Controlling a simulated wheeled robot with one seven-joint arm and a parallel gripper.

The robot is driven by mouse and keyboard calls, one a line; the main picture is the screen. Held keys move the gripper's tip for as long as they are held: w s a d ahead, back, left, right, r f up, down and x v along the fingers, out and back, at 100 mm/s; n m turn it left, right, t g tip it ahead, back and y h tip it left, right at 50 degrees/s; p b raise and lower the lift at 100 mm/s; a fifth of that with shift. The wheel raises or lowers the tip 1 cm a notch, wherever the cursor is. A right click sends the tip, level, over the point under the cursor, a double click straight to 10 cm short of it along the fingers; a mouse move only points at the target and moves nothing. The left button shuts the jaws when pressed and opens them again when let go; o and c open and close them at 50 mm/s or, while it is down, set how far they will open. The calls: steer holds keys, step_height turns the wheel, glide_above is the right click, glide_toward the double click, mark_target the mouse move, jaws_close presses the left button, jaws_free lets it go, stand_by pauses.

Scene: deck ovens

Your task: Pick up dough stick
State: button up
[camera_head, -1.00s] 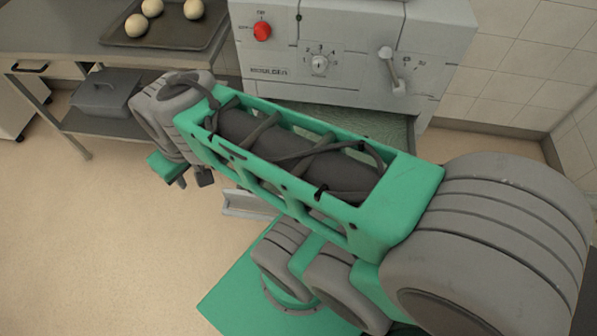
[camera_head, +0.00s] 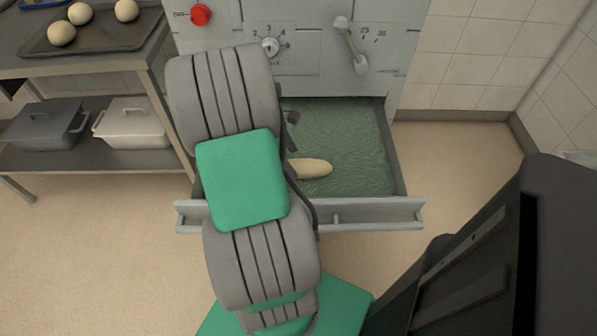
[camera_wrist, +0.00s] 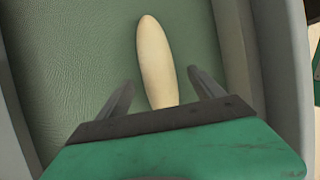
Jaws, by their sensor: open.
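The dough stick (camera_head: 312,168), a pale tapered roll, lies on the green textured floor of the open drawer (camera_head: 372,214). In the head view my arm hides its left end. The wrist view shows the dough stick (camera_wrist: 155,60) pointing away from my gripper (camera_wrist: 160,90). My gripper is open, its two dark fingers apart on either side of the stick's near end. The near end runs down to the gripper's dark edge and may be partly hidden behind it. In the head view my fingers are mostly behind my arm.
The grey machine (camera_head: 300,45) with a red knob and a lever stands behind the drawer. The drawer walls enclose the dough stick. At left a metal table (camera_head: 100,62) holds a tray (camera_head: 45,46) of dough balls, with two lidded containers on its lower shelf.

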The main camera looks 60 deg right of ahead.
mark_target(295, 163)
steer(key=b+x, duration=0.1)
steer(key=x, duration=0.3)
steer(key=shift+d+f, duration=0.15)
steer(key=shift+d, duration=0.05)
steer(key=shift+c, duration=0.5)
steer(key=c, duration=1.5)
